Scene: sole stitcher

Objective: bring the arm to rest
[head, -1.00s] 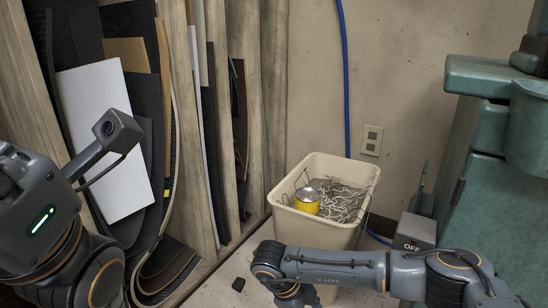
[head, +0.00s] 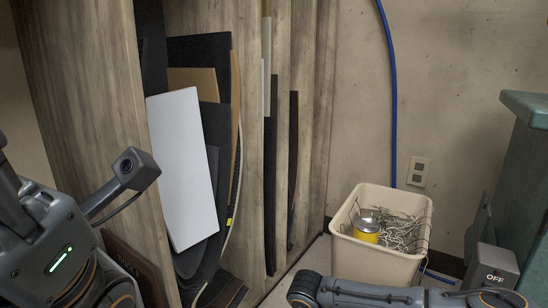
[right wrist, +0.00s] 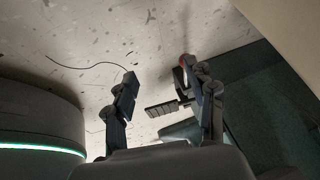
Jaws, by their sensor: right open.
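In the right wrist view my right gripper (right wrist: 158,78) is open, its two fingers apart with nothing between them. Speckled floor shows beyond them. In the head view my right arm (head: 370,294) crosses the bottom edge in front of the bin, and its gripper is out of the picture. My left arm (head: 45,250) fills the lower left corner, with a green light strip and a small camera on a stalk. Its gripper does not show.
A cream bin (head: 375,261) holds a yellow can (head: 366,236) and tangled pale strands. Sheets, including a white one (head: 184,170), lean in a wooden rack (head: 92,110). A grey OFF box (head: 493,267) stands right, by a green machine (head: 525,165).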

